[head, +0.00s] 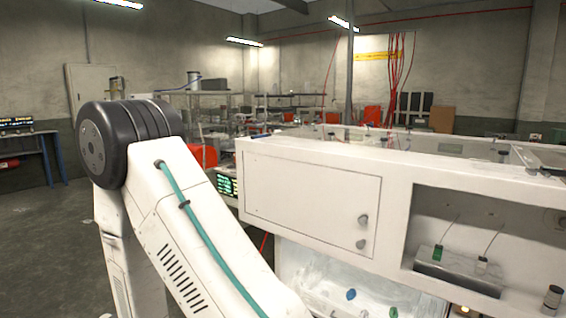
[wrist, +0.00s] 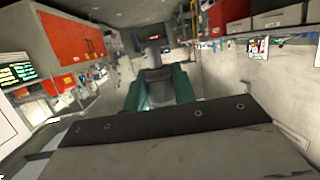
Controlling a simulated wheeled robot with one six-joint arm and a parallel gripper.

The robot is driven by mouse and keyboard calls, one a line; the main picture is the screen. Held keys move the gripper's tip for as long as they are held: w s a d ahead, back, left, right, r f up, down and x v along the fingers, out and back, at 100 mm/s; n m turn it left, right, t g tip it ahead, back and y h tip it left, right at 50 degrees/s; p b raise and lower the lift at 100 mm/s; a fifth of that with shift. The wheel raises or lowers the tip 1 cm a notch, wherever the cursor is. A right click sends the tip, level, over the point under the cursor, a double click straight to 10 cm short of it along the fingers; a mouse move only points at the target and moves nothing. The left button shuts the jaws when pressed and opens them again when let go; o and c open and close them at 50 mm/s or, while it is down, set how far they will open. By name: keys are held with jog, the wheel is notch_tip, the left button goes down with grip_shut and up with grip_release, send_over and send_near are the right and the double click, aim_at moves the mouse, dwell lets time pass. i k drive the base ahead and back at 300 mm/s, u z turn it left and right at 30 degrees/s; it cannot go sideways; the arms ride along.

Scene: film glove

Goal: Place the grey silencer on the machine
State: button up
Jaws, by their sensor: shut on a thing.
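My gripper (wrist: 158,82) shows in the wrist view with its teal fingers shut on the grey silencer (wrist: 153,56), a grey, roughly cylindrical piece that sticks out beyond them. The held part of it is hidden between the fingers. In the head view a large white machine (head: 290,158) fills the right side, with a closed door panel with two knobs and an open recess on the right. My arm crosses the lower left of the head view, and my gripper is out of that picture. I cannot tell how far the silencer is from the machine.
A metal block (head: 450,270) with green and white pieces stands in the machine's recess. A small dark cylinder (head: 552,298) stands at the lower right. Open floor (head: 40,240) lies at the left.

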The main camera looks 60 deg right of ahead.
aim_at(350, 150)
jog(key=z, duration=0.05)
jog(key=i, duration=3.35)
jog(key=z, duration=3.8)
